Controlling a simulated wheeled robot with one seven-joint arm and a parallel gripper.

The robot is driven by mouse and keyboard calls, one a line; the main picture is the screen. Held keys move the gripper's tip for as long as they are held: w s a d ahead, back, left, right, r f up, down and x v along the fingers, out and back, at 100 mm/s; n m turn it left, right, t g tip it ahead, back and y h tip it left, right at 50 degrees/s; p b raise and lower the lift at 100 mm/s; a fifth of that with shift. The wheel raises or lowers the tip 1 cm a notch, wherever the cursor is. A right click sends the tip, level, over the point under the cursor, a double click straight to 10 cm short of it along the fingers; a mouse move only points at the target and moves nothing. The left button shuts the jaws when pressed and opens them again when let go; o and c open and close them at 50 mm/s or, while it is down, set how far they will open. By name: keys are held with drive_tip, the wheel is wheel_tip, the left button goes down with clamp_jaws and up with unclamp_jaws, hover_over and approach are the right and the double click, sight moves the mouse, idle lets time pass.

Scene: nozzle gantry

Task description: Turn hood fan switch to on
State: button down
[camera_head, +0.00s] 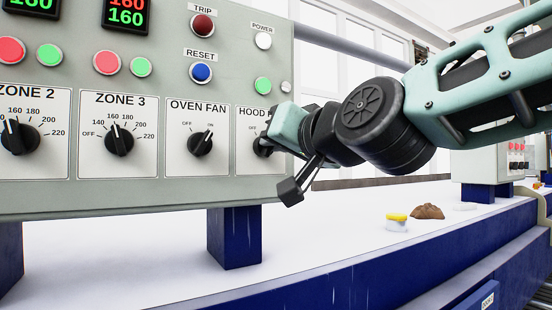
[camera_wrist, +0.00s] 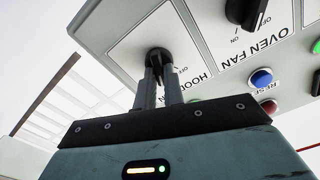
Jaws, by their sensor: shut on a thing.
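The hood fan switch is a black rotary knob (camera_head: 261,147) on a white plate at the right end of the grey control panel. My gripper (camera_head: 270,143) is at this knob and covers much of it and of its label. In the wrist view, which shows the panel upside down, the two grey fingers of my gripper (camera_wrist: 160,74) are closed around the black hood fan knob (camera_wrist: 158,56). Only the top of the knob shows there. Its pointer direction cannot be told.
The oven fan knob (camera_head: 201,143) is just left of the hood fan switch. The zone 3 dial (camera_head: 119,140) is further left. The blue reset button (camera_head: 201,72) and red trip button (camera_head: 202,25) are above. A yellow-topped object (camera_head: 396,222) and brown lump (camera_head: 428,212) lie on the white bench.

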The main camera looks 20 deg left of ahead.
drive_tip(key=shift+f+m+b, duration=0.1)
drive_tip(key=shift+m+b, duration=0.3)
drive_tip(key=shift+m, duration=0.2)
drive_tip(key=c, duration=1.5)
unclamp_jaws()
drive_tip(key=shift+d, duration=0.1)
drive_tip(key=b+v, duration=1.4)
drive_tip(key=v, duration=0.3)
